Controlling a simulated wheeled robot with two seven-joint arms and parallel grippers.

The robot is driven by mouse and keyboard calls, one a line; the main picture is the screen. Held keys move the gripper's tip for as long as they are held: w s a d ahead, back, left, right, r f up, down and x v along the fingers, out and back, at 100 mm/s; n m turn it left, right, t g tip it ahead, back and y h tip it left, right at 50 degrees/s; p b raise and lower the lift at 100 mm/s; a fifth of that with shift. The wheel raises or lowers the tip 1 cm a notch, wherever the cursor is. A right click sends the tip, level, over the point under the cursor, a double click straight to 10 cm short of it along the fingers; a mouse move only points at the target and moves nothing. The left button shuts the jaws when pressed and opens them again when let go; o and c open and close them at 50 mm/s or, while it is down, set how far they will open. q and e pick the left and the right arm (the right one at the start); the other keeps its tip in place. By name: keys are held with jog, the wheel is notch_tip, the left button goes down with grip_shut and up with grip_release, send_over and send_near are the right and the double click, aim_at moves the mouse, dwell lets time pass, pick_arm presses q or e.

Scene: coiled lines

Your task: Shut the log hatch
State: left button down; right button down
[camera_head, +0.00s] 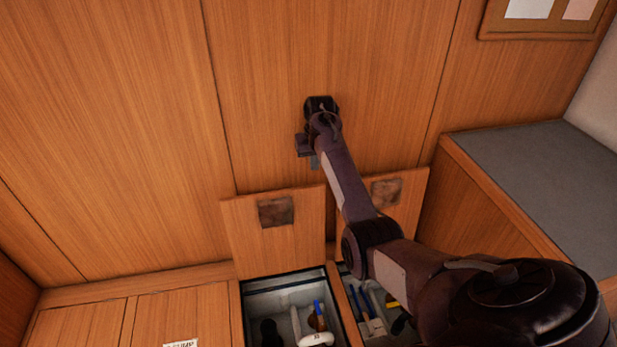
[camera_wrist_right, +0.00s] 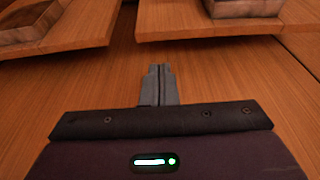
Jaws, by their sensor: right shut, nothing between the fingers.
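Two wooden hatch lids stand open against the panelled wall. The left lid (camera_head: 248,238) has a dark square patch, and the right lid (camera_head: 411,196) has a similar patch and is partly hidden by my right arm. I cannot tell which is the log hatch. My right gripper (camera_head: 314,161) is shut and empty, close to the wall above the gap between the lids. In the right wrist view, its closed fingers (camera_wrist_right: 160,70) point toward the gap between the left lid (camera_wrist_right: 60,35) and right lid (camera_wrist_right: 180,27). My left gripper is not in view.
Below the lids are an open left compartment (camera_head: 262,291) holding a white curved item and a blue item, and a right compartment with blue and yellow items, partly behind my arm. Closed panels (camera_head: 100,325) lie left. A grey-topped bench (camera_head: 540,175) stands right.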

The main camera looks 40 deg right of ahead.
jog(key=x, duration=0.7)
jog(key=shift+w+f+b, duration=0.15)
jog(key=shift+f+b, duration=0.1)
jog(key=shift+b, duration=0.05)
